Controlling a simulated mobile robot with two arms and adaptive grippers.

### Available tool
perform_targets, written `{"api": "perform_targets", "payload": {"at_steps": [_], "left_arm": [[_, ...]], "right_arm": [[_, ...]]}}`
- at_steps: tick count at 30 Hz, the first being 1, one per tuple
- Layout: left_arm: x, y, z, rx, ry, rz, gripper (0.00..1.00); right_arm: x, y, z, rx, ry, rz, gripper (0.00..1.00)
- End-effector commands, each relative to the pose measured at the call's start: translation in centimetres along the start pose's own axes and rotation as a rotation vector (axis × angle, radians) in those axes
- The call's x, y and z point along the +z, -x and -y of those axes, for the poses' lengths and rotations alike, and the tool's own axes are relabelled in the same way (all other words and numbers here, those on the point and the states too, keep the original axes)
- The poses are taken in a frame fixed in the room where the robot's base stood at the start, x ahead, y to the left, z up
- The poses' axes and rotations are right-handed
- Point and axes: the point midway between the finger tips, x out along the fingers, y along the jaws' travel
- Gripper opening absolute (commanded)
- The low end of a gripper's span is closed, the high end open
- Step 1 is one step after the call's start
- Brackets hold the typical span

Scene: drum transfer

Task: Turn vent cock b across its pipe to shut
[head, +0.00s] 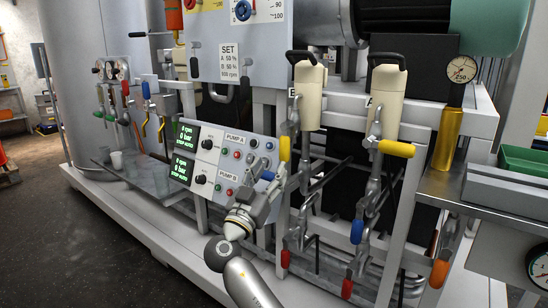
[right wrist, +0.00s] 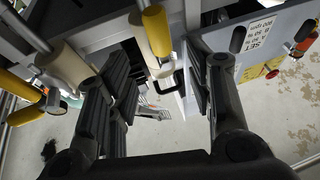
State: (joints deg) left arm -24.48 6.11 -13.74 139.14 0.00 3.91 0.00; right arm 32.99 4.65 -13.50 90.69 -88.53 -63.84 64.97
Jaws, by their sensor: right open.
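Two cream vessels hang side by side in the head view, the left one (head: 309,95) and the right one (head: 386,103), each above pipes with coloured cock handles. The left yellow handle (head: 285,148) stands upright along its pipe. The right yellow handle (head: 397,148) lies across its pipe. My right gripper (head: 267,168) is open, below and left of the left yellow handle. In the right wrist view a yellow handle (right wrist: 157,31) shows ahead between the open fingers (right wrist: 160,78), apart from them. My left gripper is out of view.
Blue handles (head: 357,231) and red handles (head: 347,289) sit lower on the pipes. The pump panel (head: 220,160) is close to the left of my right gripper. White frame posts (head: 400,215) stand among the pipes. A green tray (head: 523,160) is at far right.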

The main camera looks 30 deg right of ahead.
Motion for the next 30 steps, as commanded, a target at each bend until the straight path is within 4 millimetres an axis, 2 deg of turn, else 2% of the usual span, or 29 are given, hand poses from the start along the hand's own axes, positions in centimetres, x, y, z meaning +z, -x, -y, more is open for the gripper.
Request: {"api": "perform_targets", "payload": {"at_steps": [16, 21, 30], "left_arm": [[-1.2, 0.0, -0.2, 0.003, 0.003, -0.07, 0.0], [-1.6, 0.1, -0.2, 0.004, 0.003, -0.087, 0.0], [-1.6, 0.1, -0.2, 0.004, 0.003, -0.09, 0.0]], "right_arm": [[0.1, -9.0, 0.0, 0.0, 0.005, 0.002, 0.48], [0.1, -10.3, 0.0, -0.003, 0.004, 0.002, 0.48], [0.1, -10.5, 0.0, -0.003, 0.004, 0.003, 0.48]]}}
